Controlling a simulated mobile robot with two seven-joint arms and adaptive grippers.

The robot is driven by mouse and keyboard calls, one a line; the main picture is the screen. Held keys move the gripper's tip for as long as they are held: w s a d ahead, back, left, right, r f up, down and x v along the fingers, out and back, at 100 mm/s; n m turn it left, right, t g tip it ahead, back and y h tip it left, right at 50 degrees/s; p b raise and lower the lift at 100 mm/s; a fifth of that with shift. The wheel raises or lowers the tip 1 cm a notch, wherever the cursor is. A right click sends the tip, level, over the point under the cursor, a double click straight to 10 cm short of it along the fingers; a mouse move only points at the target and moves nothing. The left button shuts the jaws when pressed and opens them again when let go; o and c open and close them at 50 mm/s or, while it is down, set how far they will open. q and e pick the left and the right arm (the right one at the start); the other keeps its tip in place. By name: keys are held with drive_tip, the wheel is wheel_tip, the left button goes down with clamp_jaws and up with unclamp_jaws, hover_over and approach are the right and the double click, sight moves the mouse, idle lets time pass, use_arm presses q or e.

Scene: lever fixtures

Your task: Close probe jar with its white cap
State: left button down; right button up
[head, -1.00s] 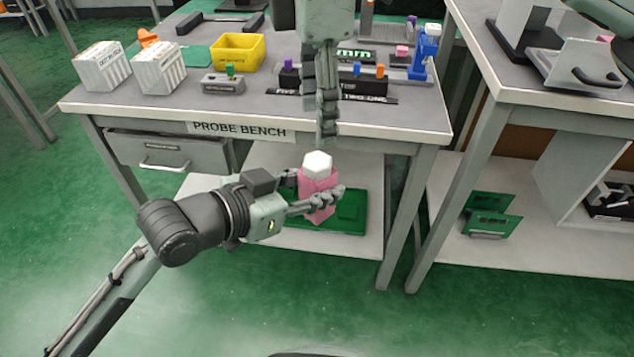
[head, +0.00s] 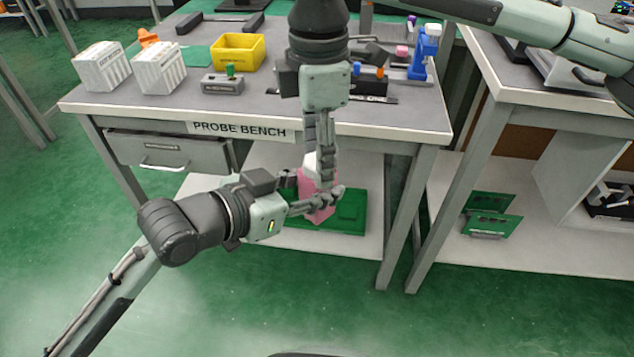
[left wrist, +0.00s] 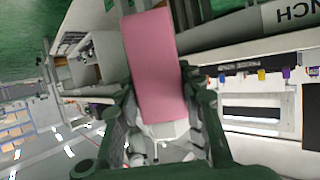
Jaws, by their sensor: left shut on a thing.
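My left gripper (head: 318,198) is shut on the pink jar (head: 309,186) and holds it upright in front of the bench. The jar also shows upside down in the left wrist view (left wrist: 155,65). The white cap (left wrist: 165,131) sits at the jar's top end; whether it is seated tightly I cannot tell. In the head view the cap (head: 309,161) is mostly hidden behind my right gripper. My right gripper (head: 325,180) points down over the jar.
The probe bench (head: 110,98) is behind the jar, with its front edge close to my right gripper. A yellow bin (head: 238,54), white boxes (head: 158,68) and a blue fixture (head: 424,52) stand on it. A green board (head: 352,212) lies on the lower shelf.

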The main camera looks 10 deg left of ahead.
drive_tip(key=c, duration=1)
drive_tip(key=shift+o, duration=0.2)
drive_tip(key=shift+m, duration=0.8)
drive_tip(key=o, duration=1.4)
wheel_tip(320, 180, up, 12)
